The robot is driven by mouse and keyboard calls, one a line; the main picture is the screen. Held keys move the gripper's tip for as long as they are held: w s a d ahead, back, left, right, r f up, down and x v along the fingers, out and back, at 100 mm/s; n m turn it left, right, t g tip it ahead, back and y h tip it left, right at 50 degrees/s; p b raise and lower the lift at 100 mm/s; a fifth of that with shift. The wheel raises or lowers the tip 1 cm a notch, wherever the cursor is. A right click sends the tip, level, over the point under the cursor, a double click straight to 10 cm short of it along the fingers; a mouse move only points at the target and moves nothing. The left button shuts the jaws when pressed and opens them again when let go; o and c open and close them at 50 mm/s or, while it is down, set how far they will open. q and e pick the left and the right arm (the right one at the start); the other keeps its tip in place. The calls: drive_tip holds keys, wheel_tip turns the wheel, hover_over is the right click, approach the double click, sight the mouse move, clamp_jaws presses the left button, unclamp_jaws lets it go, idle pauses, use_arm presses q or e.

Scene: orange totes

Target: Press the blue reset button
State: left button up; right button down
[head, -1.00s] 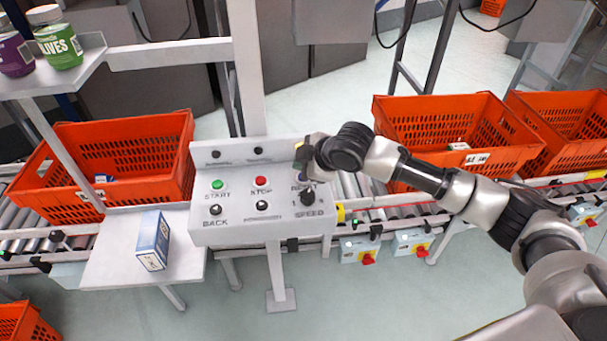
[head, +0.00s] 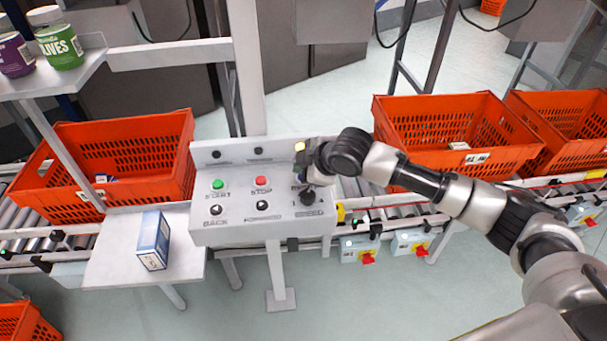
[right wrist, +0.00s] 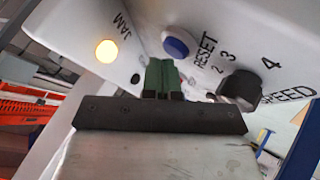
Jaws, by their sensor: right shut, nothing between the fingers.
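The blue reset button (right wrist: 176,46) sits in a pale ring on the white control panel (head: 225,232), beside the word RESET in the right wrist view. In the head view my right gripper hides it. My right gripper (right wrist: 162,65) is shut and empty, with its green fingertips together just below and slightly left of the button in the wrist view. A small gap seems to show between tips and button. In the head view the gripper (head: 304,172) is over the panel's right part. My left gripper is not in view.
A black speed knob (right wrist: 241,88) is right of the fingers, and a lit yellow JAM light (right wrist: 106,50) is left. The panel also has a green start button (head: 217,184) and a red stop button (head: 261,181). Orange totes (head: 440,110) stand on the conveyor behind.

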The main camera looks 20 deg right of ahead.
drive_tip(key=shift+f, duration=0.35)
idle(0.4)
drive_tip(key=shift+r+p, duration=0.9)
drive_tip(key=shift+p, duration=0.2)
wheel_tip(320, 180, up, 5)
drive_tip(key=p, duration=0.5)
drive_tip(key=shift+r, duration=0.1)
idle(0.3)
